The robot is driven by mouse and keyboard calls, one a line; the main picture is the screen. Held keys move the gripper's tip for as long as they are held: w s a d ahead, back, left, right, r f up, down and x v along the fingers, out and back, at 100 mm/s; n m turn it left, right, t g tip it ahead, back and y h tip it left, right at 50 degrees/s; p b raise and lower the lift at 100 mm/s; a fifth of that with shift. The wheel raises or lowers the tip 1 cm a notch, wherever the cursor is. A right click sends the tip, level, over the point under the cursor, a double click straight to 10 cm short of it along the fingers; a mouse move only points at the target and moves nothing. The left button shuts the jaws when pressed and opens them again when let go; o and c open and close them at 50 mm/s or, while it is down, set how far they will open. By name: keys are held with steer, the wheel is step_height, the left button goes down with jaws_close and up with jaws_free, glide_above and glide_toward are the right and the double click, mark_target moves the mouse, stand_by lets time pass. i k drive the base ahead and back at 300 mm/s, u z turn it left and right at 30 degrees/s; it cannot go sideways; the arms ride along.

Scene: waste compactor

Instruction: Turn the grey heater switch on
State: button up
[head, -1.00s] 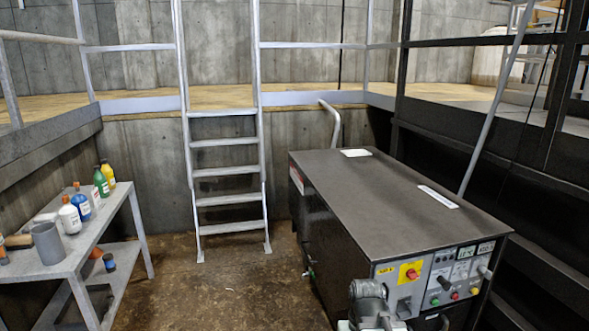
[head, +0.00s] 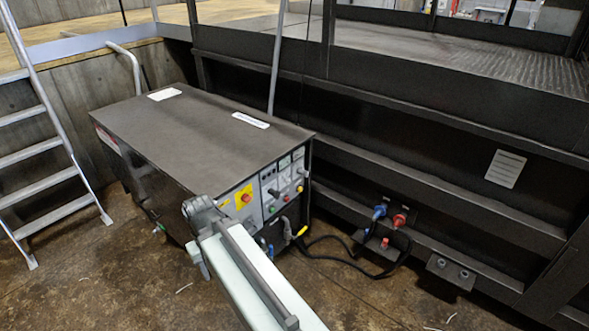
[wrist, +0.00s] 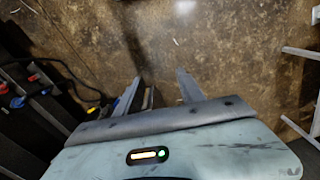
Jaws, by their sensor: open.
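The dark control cabinet (head: 205,135) stands left of centre in the head view, with its switch panel facing front right. A small grey-handled switch (head: 302,172), apparently the heater switch, is at the panel's upper right; its setting is too small to tell. A black-handled switch (head: 274,192) and a red knob on a yellow plate (head: 244,197) are left of it. My gripper (wrist: 159,80) shows in the wrist view, open and empty, its two fingers apart over the brown floor. The panel is not in the wrist view. My arm stands in front of the cabinet in the head view.
A metal ladder (head: 45,150) stands at left. Bare floor (head: 120,270) lies in front of the cabinet.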

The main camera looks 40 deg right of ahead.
mark_target(304, 173)
steer(key=k, duration=1.35)
steer(key=z, duration=0.45)
steer(key=i, duration=1.85)
steer(key=u, duration=0.4)
steer(key=k, duration=0.8)
steer(key=u, duration=0.15)
steer(key=i, duration=0.9)
steer(key=z, duration=0.1)
